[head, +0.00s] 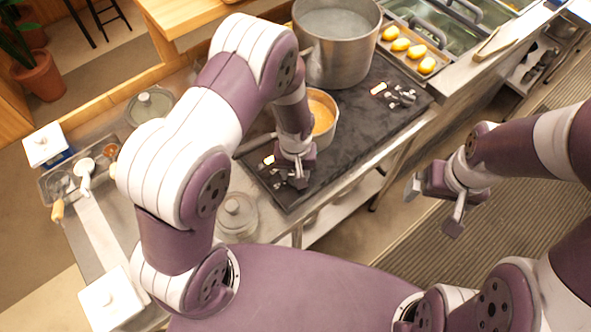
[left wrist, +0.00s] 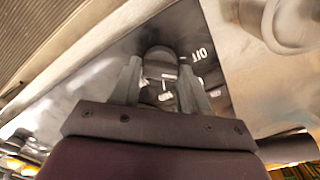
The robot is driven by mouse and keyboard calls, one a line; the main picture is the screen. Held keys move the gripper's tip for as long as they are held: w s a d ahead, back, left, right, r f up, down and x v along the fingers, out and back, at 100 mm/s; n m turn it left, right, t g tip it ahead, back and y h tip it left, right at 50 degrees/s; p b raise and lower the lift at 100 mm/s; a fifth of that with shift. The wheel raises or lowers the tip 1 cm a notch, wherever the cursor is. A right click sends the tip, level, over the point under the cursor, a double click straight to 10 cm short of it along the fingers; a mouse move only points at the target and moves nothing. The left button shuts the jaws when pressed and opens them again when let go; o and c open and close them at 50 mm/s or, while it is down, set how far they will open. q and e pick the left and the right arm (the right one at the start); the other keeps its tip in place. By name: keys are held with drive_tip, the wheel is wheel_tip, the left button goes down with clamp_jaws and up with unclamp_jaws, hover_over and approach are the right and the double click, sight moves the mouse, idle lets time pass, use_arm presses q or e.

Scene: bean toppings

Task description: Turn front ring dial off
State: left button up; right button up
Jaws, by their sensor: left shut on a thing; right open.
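The dark cooktop (head: 355,135) has two groups of dials. The front group (head: 281,181) lies at its lower left corner, beside a glowing orange-white indicator. My left gripper (head: 297,172) reaches down onto this group and partly hides it. In the left wrist view, the fingers of the left gripper (left wrist: 160,88) are closed around a rounded dark dial (left wrist: 160,55) with white markings beside it. The dial's exact setting cannot be read. My right gripper (head: 435,205) is open and empty, held over the floor to the right of the counter.
A saucepan with orange contents (head: 323,116) stands close behind my left gripper, its handle pointing left. A large steel pot (head: 335,62) stands farther back. More dials (head: 402,96) and a tray of yellow items (head: 408,50) are to the right. A glass lidded jar (head: 237,213) is near my left arm.

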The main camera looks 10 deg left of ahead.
sight(295, 175)
use_arm(q)
drive_tip(key=shift+n, duration=1.8)
drive_tip(key=shift+w, duration=0.1)
drive_tip(key=o, duration=1.1)
drive_tip(key=shift+c, duration=0.2)
drive_tip(key=shift+r, duration=0.3)
wheel_tip(295, 175, up, 12)
drive_tip(key=b, duration=0.2)
